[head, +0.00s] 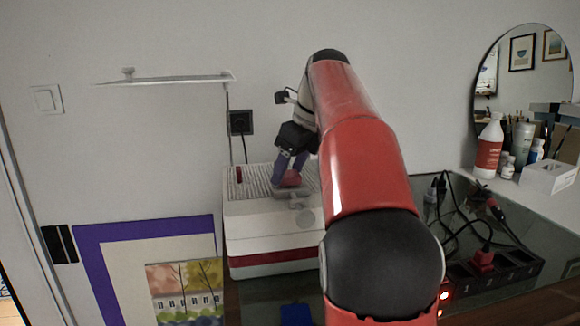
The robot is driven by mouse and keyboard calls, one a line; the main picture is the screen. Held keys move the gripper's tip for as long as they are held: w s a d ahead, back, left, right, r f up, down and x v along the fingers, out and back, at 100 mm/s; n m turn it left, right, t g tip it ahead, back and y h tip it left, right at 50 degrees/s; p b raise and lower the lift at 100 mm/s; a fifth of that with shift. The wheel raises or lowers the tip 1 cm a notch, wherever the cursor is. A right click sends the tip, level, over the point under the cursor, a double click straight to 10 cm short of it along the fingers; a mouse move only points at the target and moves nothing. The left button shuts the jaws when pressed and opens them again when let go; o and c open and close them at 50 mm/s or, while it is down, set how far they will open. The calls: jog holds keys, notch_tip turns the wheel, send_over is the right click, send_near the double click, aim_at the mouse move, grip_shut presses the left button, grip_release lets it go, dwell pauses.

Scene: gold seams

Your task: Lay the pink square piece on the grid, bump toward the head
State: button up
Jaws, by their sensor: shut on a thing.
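My gripper (289,168), with purple fingers, is over the ribbed top of a white box with a red stripe (265,222). It is shut on a small pink piece (291,179), low between the fingertips. The pale ribbed surface (250,184) looks like the grid. The piece is at or just above it; I cannot tell whether they touch. The piece's bump is too small to make out, so its direction is unclear. A small grey fitting (298,201) is at the near edge of the ribbed top, possibly the head. My arm hides the box's right side.
A power strip (490,270) with cables, bottles (488,147) and a mirror (505,60) are at right.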

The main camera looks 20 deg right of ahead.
jog(key=shift+f+b, duration=0.35)
jog(key=shift+f, duration=0.3)
dwell(0.8)
jog(key=o, duration=1.1)
jog(key=shift+r+p, duration=0.35)
jog(key=shift+r, duration=3.2)
